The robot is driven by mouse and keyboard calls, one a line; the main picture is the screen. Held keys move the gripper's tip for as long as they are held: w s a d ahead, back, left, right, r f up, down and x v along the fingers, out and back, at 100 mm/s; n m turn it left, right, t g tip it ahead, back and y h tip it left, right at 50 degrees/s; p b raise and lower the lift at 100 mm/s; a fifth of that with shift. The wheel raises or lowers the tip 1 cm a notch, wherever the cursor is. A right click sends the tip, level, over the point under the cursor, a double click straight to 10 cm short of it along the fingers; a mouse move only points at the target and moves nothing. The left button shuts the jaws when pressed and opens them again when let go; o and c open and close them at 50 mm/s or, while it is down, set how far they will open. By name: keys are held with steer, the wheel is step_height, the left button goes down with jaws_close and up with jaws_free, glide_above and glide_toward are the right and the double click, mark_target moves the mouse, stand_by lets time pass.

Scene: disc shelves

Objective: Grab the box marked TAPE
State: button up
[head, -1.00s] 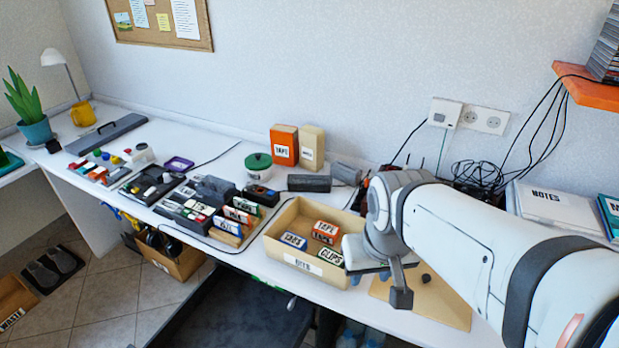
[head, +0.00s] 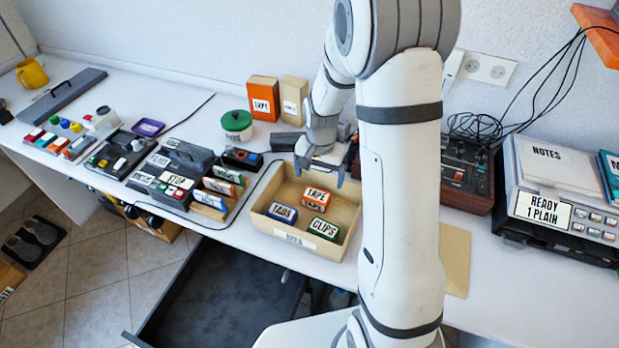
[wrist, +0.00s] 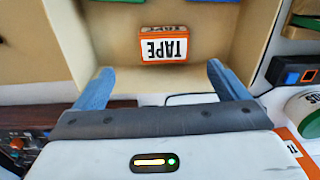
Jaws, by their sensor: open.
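A small orange box with a white TAPE label (head: 316,197) lies in the tan open tray (head: 283,228). It shows upside down in the wrist view (wrist: 163,48), ahead of the fingers and between their lines. My gripper (head: 319,174) is open and empty over the back part of the tray, behind the TAPE box and apart from it. Its two blue fingers (wrist: 158,75) are spread wide in the wrist view. A larger orange box (head: 263,98), also apparently marked TAPE, stands upright against the wall.
In the tray, a blue box (head: 283,212) and a green box marked CLIPS (head: 323,229) lie in front of the TAPE box. A tan box (head: 294,100) and a green-lidded tub (head: 237,125) stand behind. A dark organiser (head: 170,178) is left of the tray.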

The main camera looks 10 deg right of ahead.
mark_target(318, 193)
steer(key=w+f, duration=0.2)
steer(key=f, duration=0.1)
steer(key=shift+m, duration=0.3)
steer(key=shift+s+d+f+p, duration=0.15)
steer(key=shift+f+p, duration=0.15)
steer(key=shift+f, duration=1.45)
steer(key=shift+s+a+f+p, duration=0.1)
steer(key=shift+f+p, duration=0.15)
steer(key=shift+f, duration=1.5)
steer(key=shift+c, duration=0.4)
steer(key=c, duration=1)
